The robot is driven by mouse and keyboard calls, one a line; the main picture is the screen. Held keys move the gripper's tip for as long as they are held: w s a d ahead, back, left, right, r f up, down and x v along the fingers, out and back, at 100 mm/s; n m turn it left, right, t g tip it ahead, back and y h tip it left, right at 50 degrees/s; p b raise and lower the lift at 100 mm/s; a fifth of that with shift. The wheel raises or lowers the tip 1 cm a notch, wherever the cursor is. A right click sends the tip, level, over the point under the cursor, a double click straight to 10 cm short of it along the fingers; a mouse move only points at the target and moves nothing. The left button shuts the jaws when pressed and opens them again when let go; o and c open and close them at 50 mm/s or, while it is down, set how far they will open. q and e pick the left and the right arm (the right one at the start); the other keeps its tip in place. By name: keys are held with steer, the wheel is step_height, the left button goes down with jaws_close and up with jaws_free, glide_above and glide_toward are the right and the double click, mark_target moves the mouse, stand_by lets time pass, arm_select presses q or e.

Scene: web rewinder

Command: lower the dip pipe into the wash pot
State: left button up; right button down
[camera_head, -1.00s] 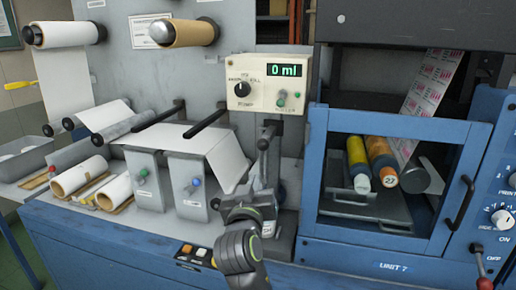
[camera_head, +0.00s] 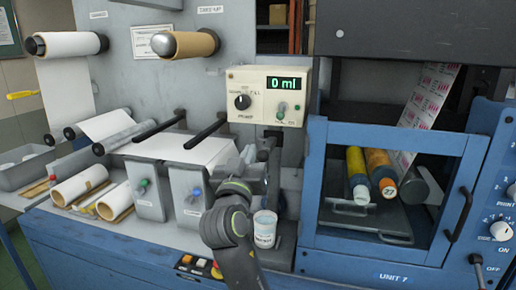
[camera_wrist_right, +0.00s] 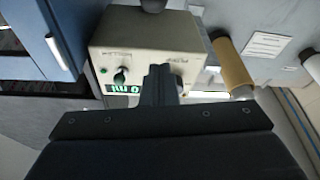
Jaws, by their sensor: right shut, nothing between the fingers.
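The wash pot is a small pale cup with a printed label (camera_head: 265,229), upright on the blue machine's ledge below the metering box. A dark lever-like arm with a rod (camera_head: 271,150) hangs under the box above the pot; it may carry the dip pipe, but I cannot make out the pipe itself. My right gripper (camera_head: 247,158) is shut and empty, just left of that arm and above and left of the pot. I cannot tell whether it touches the arm. In the wrist view its dark fingers (camera_wrist_right: 162,82) point toward the metering box. My left gripper is not in view.
The cream metering box (camera_head: 265,95) reads 0 ml and has a black knob and a green toggle. The white web and its grey brackets (camera_head: 185,190) are close on the left. The blue-framed print unit (camera_head: 308,190) with two ink bottles is on the right.

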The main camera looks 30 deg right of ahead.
steer(key=p+x, duration=0.1)
steer(key=x, duration=0.2)
steer(key=p+x, duration=0.1)
steer(key=x, duration=0.2)
steer(key=shift+w+d+r+p, duration=0.2)
steer(key=shift+d+r+p, duration=0.05)
steer(key=shift+r+p, duration=0.1)
steer(key=shift+s+d+f+p, duration=0.15)
steer(key=shift+f+p, duration=0.1)
steer(key=shift+f, duration=0.85)
steer(key=shift+d+f+p, duration=0.2)
steer(key=shift+f, duration=0.9)
step_height(320, 180, down, 18)
steer(key=b, duration=1.8)
steer(key=shift+r, duration=0.2)
